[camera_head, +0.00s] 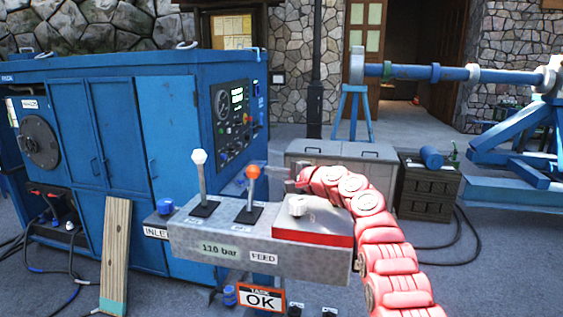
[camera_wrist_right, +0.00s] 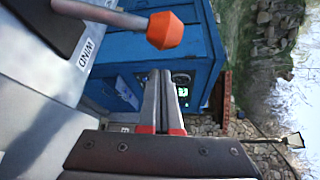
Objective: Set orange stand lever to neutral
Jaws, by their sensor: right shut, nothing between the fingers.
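The orange-knobbed lever (camera_head: 252,186) stands on the grey control stand (camera_head: 215,250), in a black base plate, and looks close to upright. Its orange knob also shows in the right wrist view (camera_wrist_right: 165,30), with its shaft running left to a plate beside the label WIND. My right gripper (camera_head: 288,174) is shut and empty, just right of the orange knob in the head view. In the wrist view its fingers (camera_wrist_right: 162,100) are together, apart from the knob. A white-knobbed lever (camera_head: 200,172) stands to the left. My left gripper is not in view.
A blue machine cabinet (camera_head: 110,130) stands behind. A sign reading TASK OK (camera_head: 261,299) is below the stand. Grey cabinets (camera_head: 340,150) stand behind my right arm.

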